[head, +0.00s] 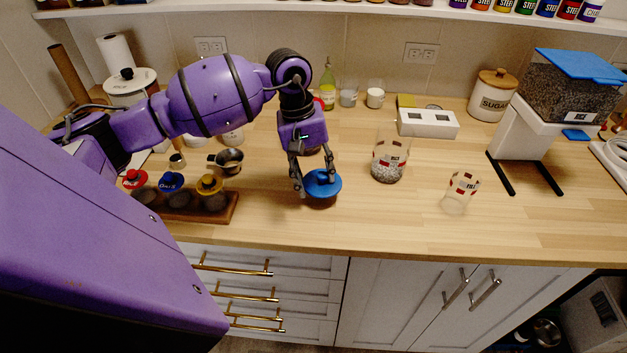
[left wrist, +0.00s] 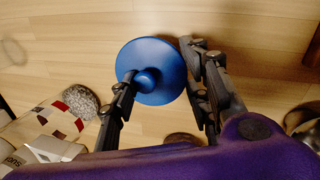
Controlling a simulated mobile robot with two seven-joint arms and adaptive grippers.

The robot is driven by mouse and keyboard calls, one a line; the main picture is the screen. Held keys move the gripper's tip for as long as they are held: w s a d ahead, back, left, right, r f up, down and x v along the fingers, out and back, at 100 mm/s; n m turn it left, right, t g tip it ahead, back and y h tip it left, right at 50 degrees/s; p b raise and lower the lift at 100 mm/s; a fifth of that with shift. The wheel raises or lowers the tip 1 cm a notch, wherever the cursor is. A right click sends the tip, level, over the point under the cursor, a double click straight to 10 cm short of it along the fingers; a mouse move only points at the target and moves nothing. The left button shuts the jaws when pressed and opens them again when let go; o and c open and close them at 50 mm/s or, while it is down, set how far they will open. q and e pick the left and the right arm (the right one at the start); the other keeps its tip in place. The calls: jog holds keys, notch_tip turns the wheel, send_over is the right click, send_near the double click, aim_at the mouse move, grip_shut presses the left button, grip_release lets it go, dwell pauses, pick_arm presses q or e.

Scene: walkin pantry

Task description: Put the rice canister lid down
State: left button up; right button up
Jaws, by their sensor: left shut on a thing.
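My left gripper (head: 309,186) is shut on a round blue lid (head: 325,186) over the front middle of the counter. In the left wrist view the lid (left wrist: 165,58) faces the camera with its round knob. One finger of the gripper (left wrist: 160,75) is at the knob, and the other is by the rim. A shadow lies around the lid; I cannot tell whether it touches the wood. An open clear canister (head: 389,158) with pale grains at its bottom stands upright to the right of the lid. My right gripper is not in view.
A wooden rack (head: 226,213) with several small jars is left of the gripper, with a metal cup (head: 229,161) behind. The wooden counter (head: 350,230) is clear along the front middle. A blue-lidded dispenser (head: 545,125) is far right.

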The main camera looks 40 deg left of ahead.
aim_at(313, 182)
pick_arm(q)
jog(key=shift+a+x, duration=0.2)
jog(key=shift+x, duration=0.9)
jog(key=shift+s, duration=0.1)
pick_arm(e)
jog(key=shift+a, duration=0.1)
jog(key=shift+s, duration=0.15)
pick_arm(q)
jog(key=shift+f, duration=0.25)
jog(key=shift+f+b, duration=0.4)
jog(key=o, duration=1)
jog(key=shift+r, duration=0.1)
jog(key=shift+c, duration=0.2)
jog(key=shift+o, duration=0.7)
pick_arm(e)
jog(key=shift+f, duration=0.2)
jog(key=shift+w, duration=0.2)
